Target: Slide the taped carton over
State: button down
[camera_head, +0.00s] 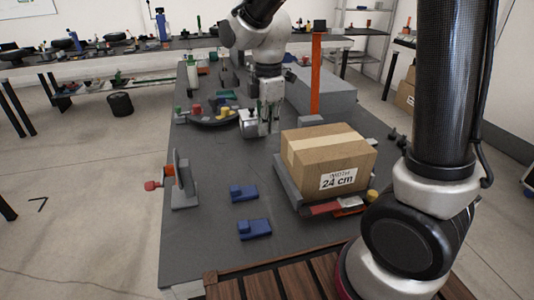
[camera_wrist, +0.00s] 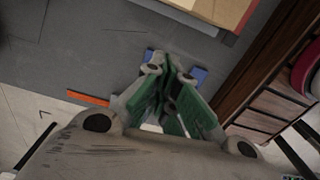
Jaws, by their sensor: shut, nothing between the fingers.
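The taped carton (camera_head: 345,159) is a brown cardboard box with a pale tape strip along its top and a white "24 cm" label on its front. It sits upright on a low grey base with coloured pieces along its front edge, on the right side of the grey table (camera_head: 215,245). My gripper (camera_head: 268,130) points down at the carton's far left, above the table. It is shut and empty, and appears apart from the carton. In the wrist view, the green-padded fingers of my gripper (camera_wrist: 168,62) meet, and part of the carton (camera_wrist: 222,8) shows at the top.
Two blue blocks (camera_head: 243,193) (camera_head: 254,229) lie left of the carton. A grey bracket with a red knob (camera_head: 181,182) stands at the left edge. A round dark tray (camera_head: 212,116) with small coloured parts and an orange post (camera_head: 316,75) are farther back.

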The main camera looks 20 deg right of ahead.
jog(key=d+f, duration=0.4)
jog(key=f, duration=0.6)
jog(key=shift+d, duration=0.15)
jog(key=shift+w, duration=0.1)
jog(key=shift+d, duration=0.8)
jog(key=shift+a, duration=0.1)
